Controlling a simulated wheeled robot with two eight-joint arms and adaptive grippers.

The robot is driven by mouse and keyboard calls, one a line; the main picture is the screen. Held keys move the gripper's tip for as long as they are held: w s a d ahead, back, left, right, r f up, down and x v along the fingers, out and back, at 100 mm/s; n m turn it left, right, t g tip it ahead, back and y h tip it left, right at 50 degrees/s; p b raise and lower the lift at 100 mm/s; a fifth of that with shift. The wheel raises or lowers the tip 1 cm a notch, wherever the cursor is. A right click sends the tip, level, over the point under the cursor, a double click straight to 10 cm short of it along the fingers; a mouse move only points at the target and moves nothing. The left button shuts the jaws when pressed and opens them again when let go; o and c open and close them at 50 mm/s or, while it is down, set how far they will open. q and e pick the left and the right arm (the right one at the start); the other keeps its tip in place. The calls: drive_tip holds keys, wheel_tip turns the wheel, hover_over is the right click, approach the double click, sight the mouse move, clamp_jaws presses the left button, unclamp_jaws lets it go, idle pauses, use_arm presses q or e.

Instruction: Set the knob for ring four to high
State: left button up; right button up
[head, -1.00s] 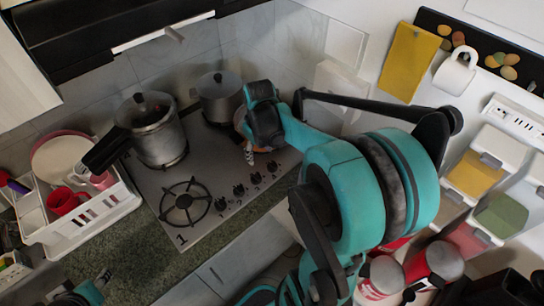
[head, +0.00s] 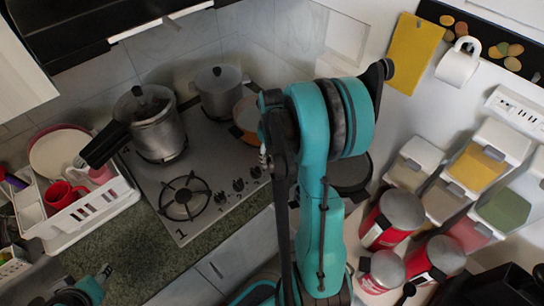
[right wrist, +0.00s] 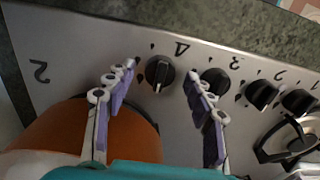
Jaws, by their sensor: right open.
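The stove panel (right wrist: 80,45) shows a row of dark knobs with printed numbers in the right wrist view. The ring four knob (right wrist: 159,74) is the leftmost there, with an upside-down 4 to its right and a pale line on its face. My right gripper (right wrist: 161,76) is open, its two fingers on either side of this knob in the picture; I cannot tell whether they touch it. In the head view my right arm hides this knob and most of the gripper. My left gripper (head: 104,272) shows only partly at the lower left.
The ring three knob (right wrist: 214,80) is close beside the right-hand finger. An orange pot (right wrist: 60,140) lies behind the left-hand finger. A pressure cooker (head: 152,125) and a grey pot (head: 220,92) stand on the stove. A dish rack (head: 85,215) is at the left.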

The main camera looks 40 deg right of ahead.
drive_tip(key=c, duration=1.2)
drive_tip(key=shift+o, duration=0.2)
drive_tip(key=shift+m, duration=0.5)
drive_tip(key=m+b, duration=0.1)
drive_tip(key=m, duration=0.2)
drive_tip(key=shift+m, duration=0.4)
drive_tip(key=m, duration=0.4)
drive_tip(key=shift+m, duration=0.4)
